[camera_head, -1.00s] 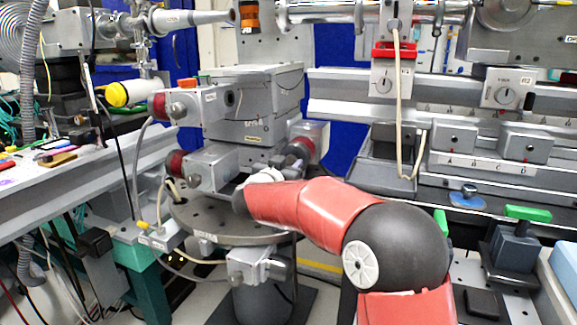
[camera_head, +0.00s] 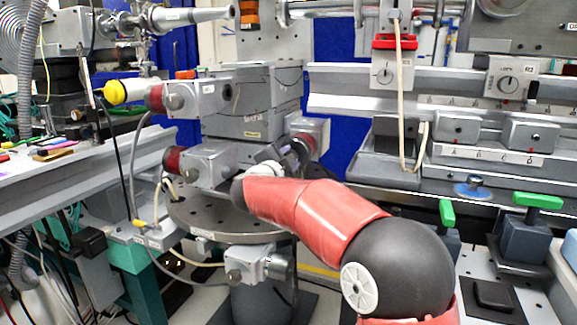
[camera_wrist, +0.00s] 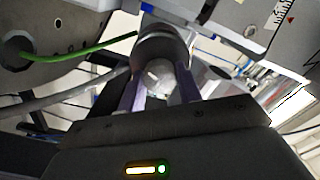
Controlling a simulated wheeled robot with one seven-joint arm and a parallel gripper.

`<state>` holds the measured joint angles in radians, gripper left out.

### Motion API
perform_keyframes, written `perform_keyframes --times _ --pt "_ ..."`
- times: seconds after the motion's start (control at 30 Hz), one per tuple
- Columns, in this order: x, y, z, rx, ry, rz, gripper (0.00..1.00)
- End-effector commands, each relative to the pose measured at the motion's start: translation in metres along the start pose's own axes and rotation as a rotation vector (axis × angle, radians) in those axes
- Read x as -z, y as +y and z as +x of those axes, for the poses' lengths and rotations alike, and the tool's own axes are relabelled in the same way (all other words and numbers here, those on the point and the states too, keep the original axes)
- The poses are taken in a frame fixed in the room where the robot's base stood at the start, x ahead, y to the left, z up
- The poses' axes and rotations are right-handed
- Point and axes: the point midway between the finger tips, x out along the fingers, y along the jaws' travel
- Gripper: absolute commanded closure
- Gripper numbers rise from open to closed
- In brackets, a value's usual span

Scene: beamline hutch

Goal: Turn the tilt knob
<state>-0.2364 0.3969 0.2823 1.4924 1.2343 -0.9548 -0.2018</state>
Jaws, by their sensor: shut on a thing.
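A dark round knob (camera_wrist: 162,45) sits between the two fingers of my gripper (camera_wrist: 160,75) in the wrist view. The fingers are closed on its sides. In the head view my gripper (camera_head: 272,156) reaches the right side of the grey stage stack (camera_head: 250,105), at a dark knob (camera_head: 298,154) beside a grey motor housing (camera_head: 312,128). My wrist and red forearm hide part of the stack's lower right. I cannot read a label or mark on the held knob.
Two red-ringed motor housings (camera_head: 200,97) (camera_head: 205,162) stick out on the stack's left. A round perforated plate (camera_head: 215,218) lies below. A green cable (camera_wrist: 80,50) and a grey cable (camera_wrist: 75,98) run close left of my fingers. Rails (camera_head: 440,95) with carriages fill the right.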

Motion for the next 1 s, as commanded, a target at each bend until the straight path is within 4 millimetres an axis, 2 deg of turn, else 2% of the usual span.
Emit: perform_keyframes --times 0.7,1.0 --pt "-0.0028 0.0040 0.0000 -0.001 -0.001 0.678 0.88" --pt "-0.0026 0.0039 0.0001 -0.002 0.000 0.904 0.88"
